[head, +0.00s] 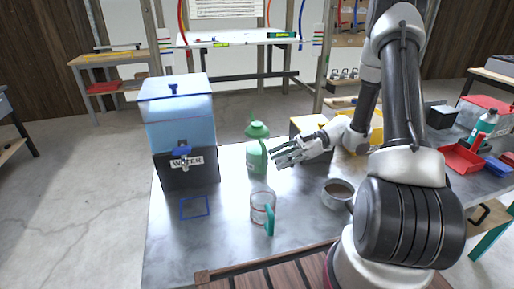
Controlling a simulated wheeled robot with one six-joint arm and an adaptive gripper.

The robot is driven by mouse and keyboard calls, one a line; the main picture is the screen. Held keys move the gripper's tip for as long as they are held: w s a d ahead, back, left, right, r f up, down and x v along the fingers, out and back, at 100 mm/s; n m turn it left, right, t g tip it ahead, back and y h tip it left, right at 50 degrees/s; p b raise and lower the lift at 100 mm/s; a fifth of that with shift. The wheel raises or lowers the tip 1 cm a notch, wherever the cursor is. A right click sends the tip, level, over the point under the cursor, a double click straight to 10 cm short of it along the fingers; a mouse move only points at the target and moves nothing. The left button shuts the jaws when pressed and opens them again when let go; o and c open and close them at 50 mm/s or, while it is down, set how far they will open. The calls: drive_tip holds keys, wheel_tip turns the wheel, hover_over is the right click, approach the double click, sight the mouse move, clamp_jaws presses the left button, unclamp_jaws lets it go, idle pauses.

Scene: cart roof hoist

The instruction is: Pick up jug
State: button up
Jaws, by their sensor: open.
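The clear jug (258,208) with a teal handle stands upright on the grey metal table, in the middle of the head view. Its handle faces the near side, slightly right. My gripper (274,154) is open and empty. It reaches in from the right, above and behind the jug in the picture, apart from the jug. The gripper's fingers point left, close beside a green bottle (256,158); I cannot tell whether they touch it.
A water dispenser (187,165) labelled WATER stands left, with a blue square outline (195,207) on the table before it. A metal pot (338,194) stands right of the jug. The front-left table is clear.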

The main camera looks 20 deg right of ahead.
sight(264, 172)
drive_tip(key=x, duration=0.5)
drive_tip(key=shift+a+f, duration=0.1)
drive_tip(key=shift+a, duration=0.2)
drive_tip(key=shift+c, duration=0.5)
clamp_jaws()
